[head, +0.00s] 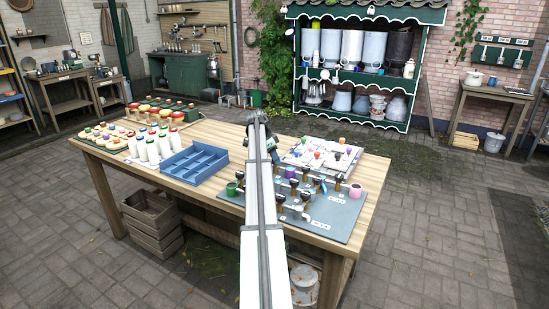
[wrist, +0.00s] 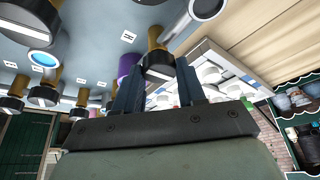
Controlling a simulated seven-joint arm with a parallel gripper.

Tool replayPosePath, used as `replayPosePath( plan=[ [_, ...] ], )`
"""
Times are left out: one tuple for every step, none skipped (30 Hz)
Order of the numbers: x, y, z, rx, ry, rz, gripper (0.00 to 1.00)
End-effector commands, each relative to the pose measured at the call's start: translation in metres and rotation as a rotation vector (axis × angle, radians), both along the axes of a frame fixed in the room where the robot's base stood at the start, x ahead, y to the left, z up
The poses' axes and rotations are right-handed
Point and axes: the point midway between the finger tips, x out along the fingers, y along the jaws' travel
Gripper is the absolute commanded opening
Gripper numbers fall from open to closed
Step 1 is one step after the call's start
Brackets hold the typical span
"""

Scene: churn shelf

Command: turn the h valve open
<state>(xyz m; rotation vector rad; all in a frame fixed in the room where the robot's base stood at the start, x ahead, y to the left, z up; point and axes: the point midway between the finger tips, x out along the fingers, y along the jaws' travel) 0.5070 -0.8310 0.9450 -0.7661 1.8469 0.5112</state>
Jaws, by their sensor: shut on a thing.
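My gripper (wrist: 160,85) is shut on a black valve knob (wrist: 158,68), with one dark finger on each side of it. The knob sits on a brass stem (wrist: 157,38) that comes from the grey-blue valve board (wrist: 100,22). A small white label near it (wrist: 127,37) seems to read H, though it is small and tilted. In the head view my gripper (head: 274,157) is at the far edge of the valve board (head: 335,217), mostly hidden behind my own arm. The gripped valve cannot be made out there.
Other black-knobbed valves (wrist: 42,94) and a purple cup (wrist: 128,64) are close by. A white tray (head: 300,158) with coloured pieces lies behind the board. A blue divided crate (head: 181,177) and white bottles (head: 152,150) stand to the left.

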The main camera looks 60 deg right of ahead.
Motion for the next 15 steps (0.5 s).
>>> replayPosePath(
  plan=[
    [-0.0001, 0.0002, 0.0001, 0.0, 0.0, 0.0, 0.21],
    [-0.0001, 0.0002, 0.0001, 0.0, 0.0, 0.0, 0.18],
    [-0.0002, 0.0002, 0.0001, 0.0, 0.0, 0.0, 0.14],
    [-0.0002, 0.0002, 0.0001, 0.001, 0.001, 0.0, 0.12],
    [-0.0002, 0.0002, 0.0001, 0.001, 0.001, 0.0, 0.09],
    [-0.0002, 0.0002, 0.0001, 0.0, 0.0, 0.0, 0.09],
    [-0.0003, 0.0002, 0.0001, 0.0, 0.0, 0.001, 0.09],
    [-0.0003, 0.0003, 0.0001, 0.001, 0.001, 0.002, 0.09],
    [-0.0003, 0.0004, 0.0001, 0.001, 0.001, 0.005, 0.09],
    [-0.0004, 0.0005, 0.0001, 0.0, 0.0, 0.009, 0.09],
    [-0.0005, 0.0006, 0.0001, 0.001, 0.001, 0.014, 0.09],
    [-0.0008, 0.0008, 0.0001, 0.0, 0.0, 0.022, 0.09],
    [-0.0008, 0.0009, 0.0002, 0.001, 0.001, 0.031, 0.09],
    [-0.001, 0.0012, 0.0001, 0.001, 0.001, 0.04, 0.09],
    [-0.0011, 0.0013, 0.0001, 0.001, 0.001, 0.057, 0.09]
  ],
)
